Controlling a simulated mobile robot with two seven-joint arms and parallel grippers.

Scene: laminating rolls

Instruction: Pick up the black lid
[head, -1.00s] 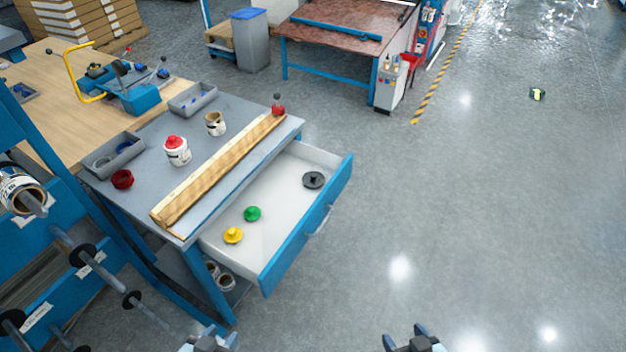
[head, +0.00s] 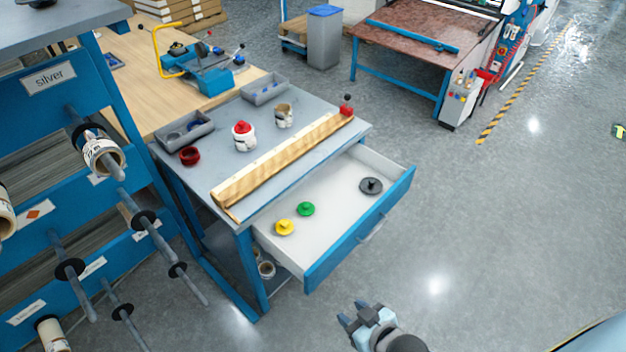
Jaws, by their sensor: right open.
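The black lid (head: 371,186) lies in the far right part of the open white drawer (head: 333,204). It looks dark grey, round and flat, with a small knob. A green lid (head: 306,209) and a yellow lid (head: 284,228) lie in the same drawer, nearer its left end. My right gripper (head: 359,313) is at the bottom of the head view, open and empty, in front of the drawer and well apart from the black lid. My left gripper is out of view.
The drawer's blue front (head: 360,231) stands out from the grey work table (head: 225,152). A wooden strip (head: 285,157) lies along the table edge. A red-lidded jar (head: 243,137) stands behind it. A blue rack with rods (head: 60,200) stands at left.

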